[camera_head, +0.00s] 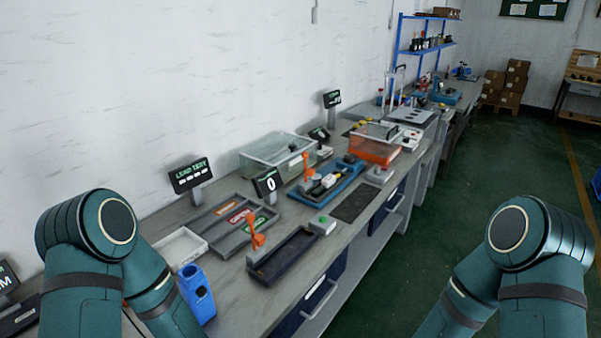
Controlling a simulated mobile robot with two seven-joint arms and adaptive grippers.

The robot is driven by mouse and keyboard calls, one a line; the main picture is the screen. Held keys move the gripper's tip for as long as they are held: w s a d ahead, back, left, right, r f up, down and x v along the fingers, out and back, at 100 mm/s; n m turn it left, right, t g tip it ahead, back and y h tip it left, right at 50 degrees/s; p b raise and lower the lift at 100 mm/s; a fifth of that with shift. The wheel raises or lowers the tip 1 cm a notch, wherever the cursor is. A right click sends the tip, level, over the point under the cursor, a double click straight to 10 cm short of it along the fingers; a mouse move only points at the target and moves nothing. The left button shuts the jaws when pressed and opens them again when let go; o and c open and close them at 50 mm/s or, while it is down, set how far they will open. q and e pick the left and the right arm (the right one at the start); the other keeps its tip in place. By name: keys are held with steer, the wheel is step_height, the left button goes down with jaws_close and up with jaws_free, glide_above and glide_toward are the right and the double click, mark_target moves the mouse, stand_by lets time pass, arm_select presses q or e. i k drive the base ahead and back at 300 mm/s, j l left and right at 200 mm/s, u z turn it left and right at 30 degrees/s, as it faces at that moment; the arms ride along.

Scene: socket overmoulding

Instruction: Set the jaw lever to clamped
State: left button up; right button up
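Two orange levers show in the head view, and I cannot tell which is the jaw lever. One orange lever (307,168) stands upright at the blue fixture (345,179), which holds dark and white parts. The other orange lever (257,238) stands tilted at the left end of a dark, long tray-like fixture (290,257). Whether either lever is at clamped cannot be read. My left arm and my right arm show only as teal links at the lower left and right; both grippers are out of view. Neither arm touches a lever.
A clear bin (277,157) and an orange box (373,151) stand on the bench. A grey tray (225,238) with red and green labels, a blue holder (197,292) and small displays (269,183) stand nearer. Open green floor (430,230) lies right of the bench.

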mark_target(309, 172)
steer(key=k+j+z, duration=0.15)
steer(key=k+j, duration=0.35)
steer(key=i+l, duration=2.4)
steer(key=l+u, duration=0.2)
steer(key=u, duration=2.35)
